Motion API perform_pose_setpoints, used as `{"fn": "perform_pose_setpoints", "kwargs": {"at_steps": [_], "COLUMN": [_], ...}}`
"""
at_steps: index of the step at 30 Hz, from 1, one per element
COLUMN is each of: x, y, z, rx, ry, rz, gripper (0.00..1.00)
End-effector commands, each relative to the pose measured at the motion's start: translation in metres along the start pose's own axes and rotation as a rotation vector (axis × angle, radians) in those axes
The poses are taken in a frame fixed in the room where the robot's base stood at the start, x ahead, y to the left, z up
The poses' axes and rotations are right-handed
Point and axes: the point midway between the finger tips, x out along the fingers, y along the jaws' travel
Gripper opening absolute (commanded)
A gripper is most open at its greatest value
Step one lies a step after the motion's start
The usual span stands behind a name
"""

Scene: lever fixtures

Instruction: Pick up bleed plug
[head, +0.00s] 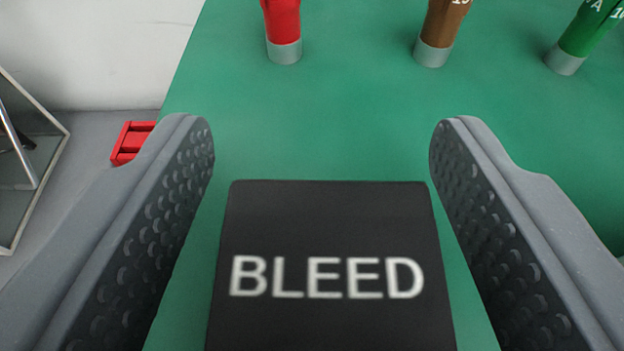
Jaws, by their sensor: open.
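The bleed plug (330,235) shows as a black block with white "BLEED" lettering at the bottom middle of the head view. Its lower part is cut off by the frame edge. My gripper (322,140) is open, with one dark textured finger on each side of the block. Green surface shows between the block and each finger, so in the picture neither finger touches it. I cannot tell how far the fingertips are from the block in depth.
On the green surface (330,120), a red cylinder (282,20), a brown one (444,22) and a green one (588,30) stand on grey collars at the back. A red object (130,142) lies on the grey floor at left, near a framed panel (25,150).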

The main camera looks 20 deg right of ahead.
Motion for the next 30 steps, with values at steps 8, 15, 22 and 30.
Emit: {"fn": "perform_pose_setpoints", "kwargs": {"at_steps": [8, 15, 22, 30], "x": [0.002, 0.002, 0.001, -0.013], "y": [-0.001, -0.001, -0.001, 0.0], "z": [0.0, 0.0, -0.002, -0.042], "rx": [-0.001, -0.001, -0.001, -0.001], "ry": [0.0, 0.0, 0.0, 0.001], "rz": [-0.001, -0.001, -0.001, 0.0], "gripper": [0.5, 0.09, 0.09, 0.09]}}
